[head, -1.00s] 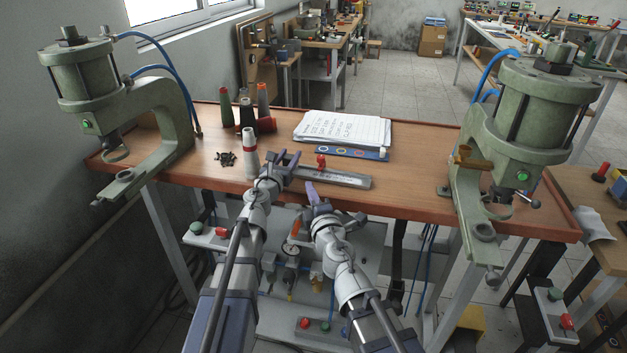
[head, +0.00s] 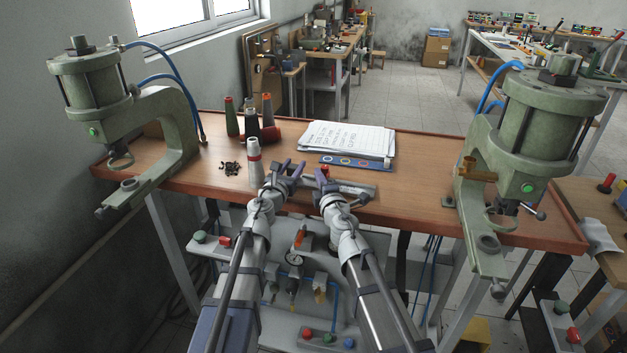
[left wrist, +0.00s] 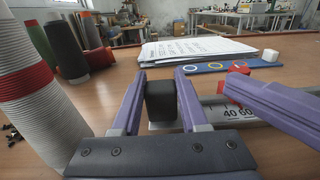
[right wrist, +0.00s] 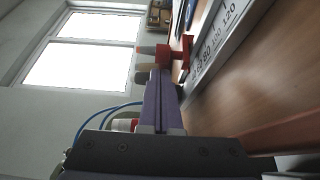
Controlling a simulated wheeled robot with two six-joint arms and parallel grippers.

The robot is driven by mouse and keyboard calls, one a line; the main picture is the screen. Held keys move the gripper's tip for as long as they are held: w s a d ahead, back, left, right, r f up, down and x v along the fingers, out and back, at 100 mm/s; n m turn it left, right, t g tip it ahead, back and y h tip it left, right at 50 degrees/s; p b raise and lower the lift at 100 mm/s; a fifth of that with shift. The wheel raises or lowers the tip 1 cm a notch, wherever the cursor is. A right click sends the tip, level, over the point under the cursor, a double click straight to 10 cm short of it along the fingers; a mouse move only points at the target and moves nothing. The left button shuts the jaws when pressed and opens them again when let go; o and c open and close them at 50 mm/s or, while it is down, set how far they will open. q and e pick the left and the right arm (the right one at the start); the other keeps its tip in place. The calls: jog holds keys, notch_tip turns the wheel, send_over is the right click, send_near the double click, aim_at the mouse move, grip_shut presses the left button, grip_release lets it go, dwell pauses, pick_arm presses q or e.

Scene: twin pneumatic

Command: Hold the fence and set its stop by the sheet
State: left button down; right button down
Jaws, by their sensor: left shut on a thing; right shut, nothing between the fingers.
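The fence (head: 358,189) is a grey metal bar with a printed scale, lying on the bench; its scale shows in the left wrist view (left wrist: 240,113). My left gripper (head: 287,168) is shut on a black block (left wrist: 160,101) at the fence's left end. The red stop (left wrist: 238,87) is on the fence, right of that block; it also shows in the right wrist view (right wrist: 182,56). My right gripper (head: 321,178) is shut and empty, its fingertips close beside the stop. I cannot tell if they touch. The written sheet (head: 348,137) lies behind the fence.
A blue strip with coloured rings (head: 355,162) lies before the sheet. A white cone with a red band (head: 254,162) stands left of my left gripper, with darker spools (head: 251,120) behind. Green presses stand left (head: 175,110) and right (head: 545,115). The bench's right part is clear.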

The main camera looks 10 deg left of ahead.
jog(key=shift+w+d, duration=0.25)
jog(key=shift+d, duration=0.65)
jog(key=shift+a, duration=0.1)
jog(key=shift+s+a, duration=0.3)
jog(key=s+a, duration=0.2)
jog(key=shift+s+a, duration=0.25)
jog(key=shift+a, duration=0.15)
jog(key=v, duration=0.9)
jog(key=shift+s+d, duration=0.25)
jog(key=shift+d, duration=0.15)
